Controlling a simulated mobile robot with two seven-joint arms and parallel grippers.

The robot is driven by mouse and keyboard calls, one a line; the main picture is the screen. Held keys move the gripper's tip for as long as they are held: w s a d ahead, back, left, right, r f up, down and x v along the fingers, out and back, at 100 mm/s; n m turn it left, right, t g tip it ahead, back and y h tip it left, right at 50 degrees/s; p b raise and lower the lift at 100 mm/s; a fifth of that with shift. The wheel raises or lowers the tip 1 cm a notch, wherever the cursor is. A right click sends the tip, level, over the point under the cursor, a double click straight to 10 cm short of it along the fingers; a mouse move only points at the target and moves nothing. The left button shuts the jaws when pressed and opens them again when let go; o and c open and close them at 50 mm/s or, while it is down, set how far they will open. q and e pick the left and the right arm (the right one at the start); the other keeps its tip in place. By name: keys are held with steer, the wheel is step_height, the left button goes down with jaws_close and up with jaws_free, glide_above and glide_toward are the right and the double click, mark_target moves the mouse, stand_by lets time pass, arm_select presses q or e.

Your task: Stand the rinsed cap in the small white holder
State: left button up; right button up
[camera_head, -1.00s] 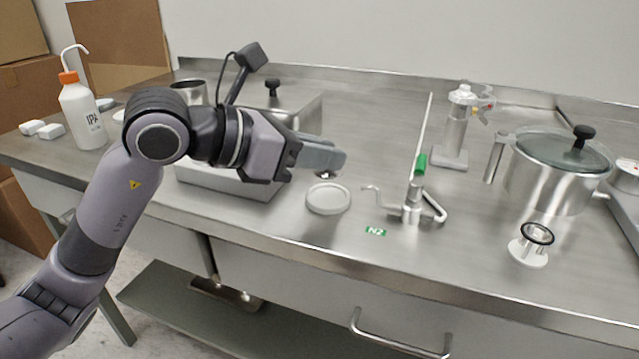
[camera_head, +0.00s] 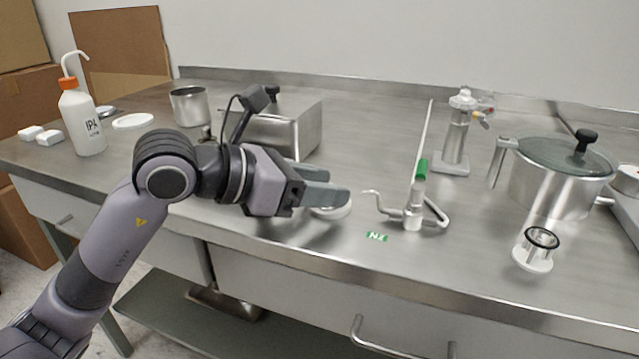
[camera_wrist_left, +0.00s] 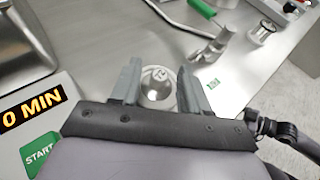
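My left gripper (camera_head: 338,188) is low over the bench, its grey fingers spread apart around the round white holder (camera_head: 332,212), a shallow disc near the front edge. In the left wrist view, a small shiny round piece, apparently the cap (camera_wrist_left: 159,75), lies between the fingertips (camera_wrist_left: 160,68) over the pale disc. A gap shows on each side of it, so the fingers look open. In the head view the fingers hide the cap, and I cannot tell exactly how it rests. My right gripper is not in view.
A bent metal tube fitting with a green sleeve (camera_head: 421,170) stands just right of my gripper. A white stand with a black ring (camera_head: 534,257), a lidded steel pot (camera_head: 550,185) and a valve (camera_head: 456,140) are farther right. A steel box (camera_head: 308,132) stands behind my gripper.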

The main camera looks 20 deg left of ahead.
arm_select(q)
steer(key=shift+r, duration=0.1)
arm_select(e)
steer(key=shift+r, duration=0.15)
arm_select(q)
steer(key=shift+s+a+r, duration=0.1)
steer(key=shift+a+r, duration=0.05)
steer(key=v, duration=1)
steer(key=shift+s+a, duration=0.25)
steer(key=shift+s+a+r, duration=0.25)
steer(key=shift+s, duration=0.1)
